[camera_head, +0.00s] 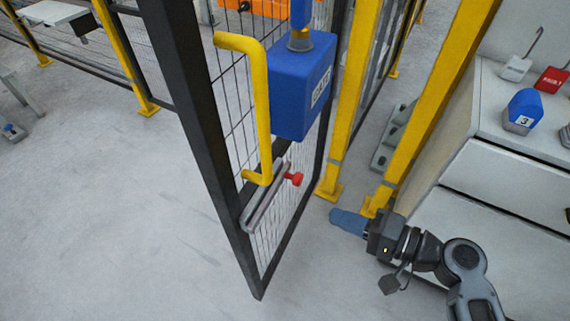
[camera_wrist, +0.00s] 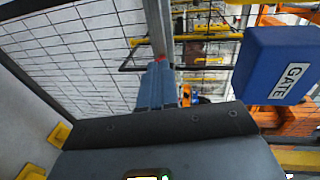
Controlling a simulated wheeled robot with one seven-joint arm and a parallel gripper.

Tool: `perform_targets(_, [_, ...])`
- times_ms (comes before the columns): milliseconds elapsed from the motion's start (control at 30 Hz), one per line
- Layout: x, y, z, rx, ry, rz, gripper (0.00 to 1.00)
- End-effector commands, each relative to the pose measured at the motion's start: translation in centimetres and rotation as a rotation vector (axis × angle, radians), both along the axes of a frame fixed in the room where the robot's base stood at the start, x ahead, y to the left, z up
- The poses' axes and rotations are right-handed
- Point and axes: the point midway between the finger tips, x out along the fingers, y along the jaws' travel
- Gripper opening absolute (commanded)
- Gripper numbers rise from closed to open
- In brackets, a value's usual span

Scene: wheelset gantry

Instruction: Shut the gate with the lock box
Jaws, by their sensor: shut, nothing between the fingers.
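The gate (camera_head: 205,140) is a black-framed mesh panel standing ajar, its near edge swung out over the grey floor. The blue lock box (camera_head: 302,85) is mounted on it, beside a yellow handle (camera_head: 262,110). A slide bar with a red knob (camera_head: 293,179) sits below. The lock box, labelled GATE, also shows at the right of the wrist view (camera_wrist: 287,65). My gripper (camera_head: 338,221) has blue fingers and is low, right of the gate and near the feet of the yellow posts, apart from the handle. It is shut and empty; its fingers (camera_wrist: 156,84) also show in the wrist view.
Yellow posts (camera_head: 350,100) stand right of the gate. A grey cabinet (camera_head: 485,185) on the right carries padlocks, one blue marked 3 (camera_head: 522,110) and one red (camera_head: 551,80). A white table (camera_head: 52,13) stands at the far left. The floor left of the gate is clear.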

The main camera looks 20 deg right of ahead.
Motion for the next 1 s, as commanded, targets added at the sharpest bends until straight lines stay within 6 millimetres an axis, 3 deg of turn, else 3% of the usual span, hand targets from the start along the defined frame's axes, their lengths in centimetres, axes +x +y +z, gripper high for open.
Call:
perform_targets(100, [2.1, 0.0, 3.0, 0.105, -0.05, 0.064, 0.0])
perform_targets(233, [2.9, -0.1, 4.5, 0.159, -0.079, 0.1, 0.0])
perform_targets(467, [4.2, 1.6, 5.0, 0.169, -0.084, 0.111, 0.0])
perform_targets(1000, [10.6, 9.1, 5.0, 0.166, -0.083, 0.109, 0.0])
